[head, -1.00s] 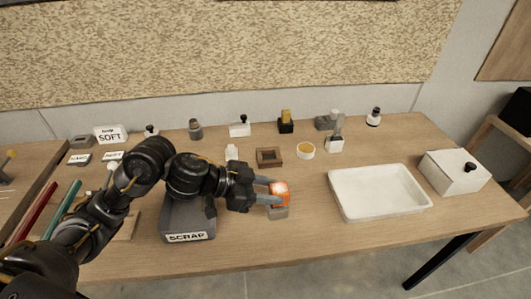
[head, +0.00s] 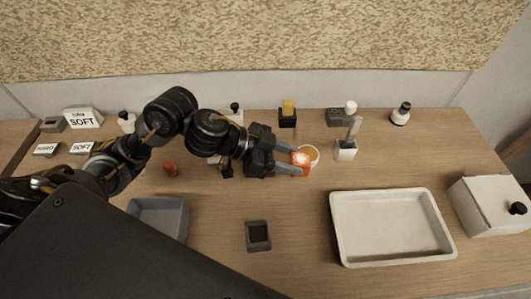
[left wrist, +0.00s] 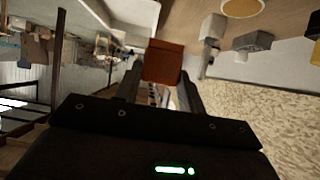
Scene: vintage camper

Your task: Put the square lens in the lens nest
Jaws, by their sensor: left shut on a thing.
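The square lens (head: 301,160) is orange-red. My left gripper (head: 299,161) is shut on it and holds it over the table, in front of a small round yellow-topped dish (head: 315,154). In the left wrist view the lens (left wrist: 163,62) sits between the two fingers. The brown square frame that looks like the lens nest is hidden behind my left gripper now. A dark grey square holder (head: 258,247) with an empty recess stands nearer the front. My right gripper is not in view.
A white tray (head: 337,235) and a white lidded box (head: 487,205) stand at the right. A grey bin (head: 178,222) is at the left. A white holder (head: 345,154) and several small bottles line the back. The table between the holder and the tray is clear.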

